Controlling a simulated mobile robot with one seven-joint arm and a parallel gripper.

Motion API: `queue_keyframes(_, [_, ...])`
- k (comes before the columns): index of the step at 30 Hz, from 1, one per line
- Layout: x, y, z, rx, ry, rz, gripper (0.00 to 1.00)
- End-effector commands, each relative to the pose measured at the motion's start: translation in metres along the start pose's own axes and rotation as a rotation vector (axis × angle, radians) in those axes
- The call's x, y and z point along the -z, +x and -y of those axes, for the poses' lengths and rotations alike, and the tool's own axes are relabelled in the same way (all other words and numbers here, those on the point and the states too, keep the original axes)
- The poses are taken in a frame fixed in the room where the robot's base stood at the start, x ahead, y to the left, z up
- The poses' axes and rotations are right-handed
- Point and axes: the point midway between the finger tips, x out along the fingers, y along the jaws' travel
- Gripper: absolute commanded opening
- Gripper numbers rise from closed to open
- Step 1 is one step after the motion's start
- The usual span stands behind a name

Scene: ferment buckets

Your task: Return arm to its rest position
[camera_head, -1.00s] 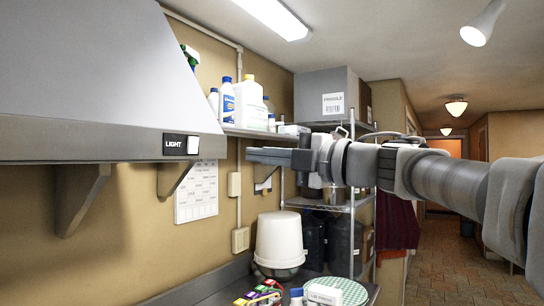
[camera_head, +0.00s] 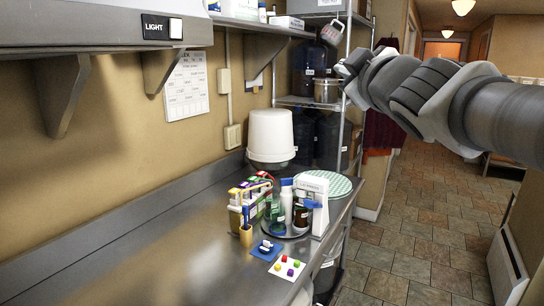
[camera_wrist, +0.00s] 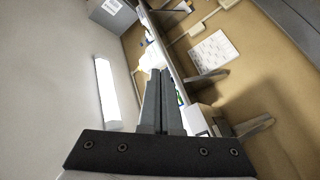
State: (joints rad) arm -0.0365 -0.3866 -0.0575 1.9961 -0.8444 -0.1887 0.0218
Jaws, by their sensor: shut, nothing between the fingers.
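My gripper (camera_wrist: 160,75) shows in the wrist view as two dark fingers side by side, shut and empty. It points up toward the ceiling and the wall shelf. In the head view my arm reaches in from the right edge, with its wrist end (camera_head: 352,72) in front of the metal rack. The fingers cannot be made out clearly there. The arm is raised above the floor and apart from the counter (camera_head: 130,262).
A white bucket (camera_head: 270,136) stands at the counter's back. Bottles on a round tray, colored boxes (camera_head: 250,196) and a card with colored blocks (camera_head: 287,267) are in front. A hood (camera_head: 75,22) overhangs the left. The tiled floor (camera_head: 425,225) at right is clear.

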Motion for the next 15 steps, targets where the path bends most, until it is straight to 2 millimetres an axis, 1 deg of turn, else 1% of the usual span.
queue_keyframes(1, [-0.023, -0.013, 0.006, -0.003, 0.064, 0.090, 0.00])
queue_keyframes(2, [-0.038, -0.021, 0.011, -0.002, 0.105, 0.148, 0.00])
queue_keyframes(3, [-0.057, -0.033, 0.020, 0.003, 0.160, 0.226, 0.00])
queue_keyframes(5, [-0.086, -0.053, 0.036, 0.018, 0.240, 0.344, 0.00])
queue_keyframes(6, [-0.104, -0.068, 0.050, 0.033, 0.293, 0.423, 0.00])
queue_keyframes(8, [-0.129, -0.092, 0.072, 0.062, 0.373, 0.539, 0.00])
queue_keyframes(9, [-0.144, -0.111, 0.089, 0.085, 0.425, 0.617, 0.00])
queue_keyframes(11, [-0.163, -0.139, 0.115, 0.126, 0.499, 0.730, 0.00])
queue_keyframes(12, [-0.174, -0.157, 0.133, 0.156, 0.546, 0.800, 0.00])
queue_keyframes(15, [-0.191, -0.200, 0.173, 0.234, 0.644, 0.952, 0.00])
